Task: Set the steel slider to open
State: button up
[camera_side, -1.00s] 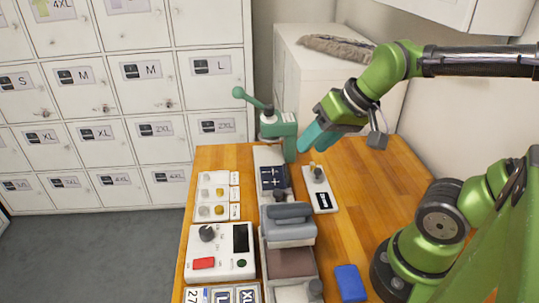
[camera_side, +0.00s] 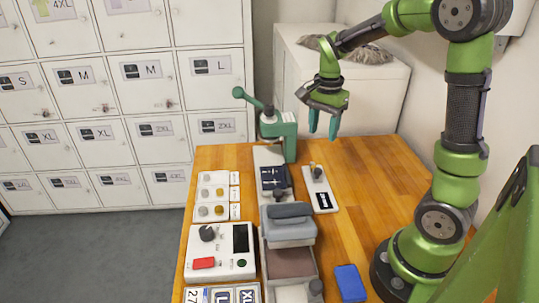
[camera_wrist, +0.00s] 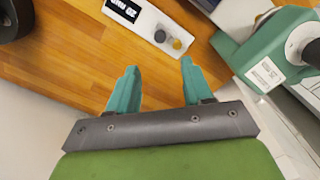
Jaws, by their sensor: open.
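My gripper (camera_side: 323,131) is open and empty, its teal fingers pointing down above the far part of the wooden table. It also shows in the wrist view (camera_wrist: 157,78), with bare wood between its fingers. A narrow white panel (camera_side: 322,191) lies below it and toward the camera, with a dark knob (camera_side: 316,172), a small brass-coloured piece and a black label. This panel is partly seen in the wrist view (camera_wrist: 140,18), with a grey round piece (camera_wrist: 160,36) and a brass one (camera_wrist: 177,44). I cannot tell which part is the steel slider or its setting.
A green lever press (camera_side: 283,132) stands left of my gripper. White panels with steel and brass pieces (camera_side: 213,197), a control box (camera_side: 222,253) and a grey clamp-like block (camera_side: 288,225) lie nearer. A blue block (camera_side: 350,283) sits front right.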

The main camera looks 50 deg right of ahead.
aim_at(318, 170)
notch_tip(318, 170, down, 13)
jog(key=shift+r, duration=0.2)
grip_shut()
dwell(0.3)
